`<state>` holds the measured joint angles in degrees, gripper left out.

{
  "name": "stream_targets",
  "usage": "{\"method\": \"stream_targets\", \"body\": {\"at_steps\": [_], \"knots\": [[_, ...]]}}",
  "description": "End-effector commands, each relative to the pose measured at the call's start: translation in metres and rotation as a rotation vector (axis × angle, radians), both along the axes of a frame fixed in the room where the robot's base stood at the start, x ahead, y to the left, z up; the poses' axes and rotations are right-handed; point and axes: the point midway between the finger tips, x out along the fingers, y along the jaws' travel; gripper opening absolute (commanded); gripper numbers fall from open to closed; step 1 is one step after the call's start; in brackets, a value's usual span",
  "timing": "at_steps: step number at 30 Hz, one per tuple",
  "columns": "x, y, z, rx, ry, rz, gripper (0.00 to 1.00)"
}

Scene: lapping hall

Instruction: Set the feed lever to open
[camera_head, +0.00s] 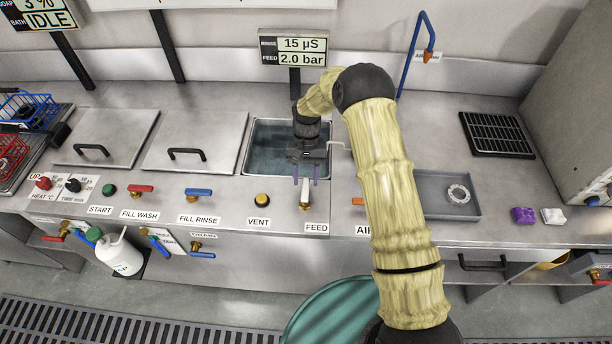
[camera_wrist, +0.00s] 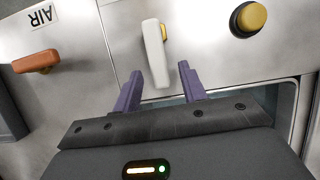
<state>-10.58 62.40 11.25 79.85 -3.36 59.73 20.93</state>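The feed lever (camera_head: 305,190) is a white handle on a brass stem on the sloped front panel, above the FEED label (camera_head: 316,228). In the head view it points up and away from the label, towards the rinse sink. In the wrist view the white lever (camera_wrist: 154,54) reaches in between my fingers. My gripper (camera_head: 305,181) is over the panel at the lever's end, and its purple fingers also show in the wrist view (camera_wrist: 159,84). The fingers are apart, one on each side of the lever, with visible gaps. The lever's lower tip lies close to the fingers.
The yellow VENT button (camera_head: 262,200) is left of the lever, and the orange AIR lever (camera_head: 358,201) is right of it, partly behind my arm. The open sink (camera_head: 258,140) lies behind. A display (camera_head: 293,50) reads 15 µS and 2.0 bar.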

Motion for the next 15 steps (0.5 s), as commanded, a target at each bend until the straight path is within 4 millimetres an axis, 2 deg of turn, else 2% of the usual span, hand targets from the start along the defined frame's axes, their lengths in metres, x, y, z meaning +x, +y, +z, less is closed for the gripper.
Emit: {"method": "stream_targets", "body": {"at_steps": [8, 15], "knots": [[0.005, 0.000, 0.010, 0.000, -0.003, -0.002, 0.42], [0.021, 0.000, 0.047, 0.001, -0.005, -0.003, 0.42]]}}
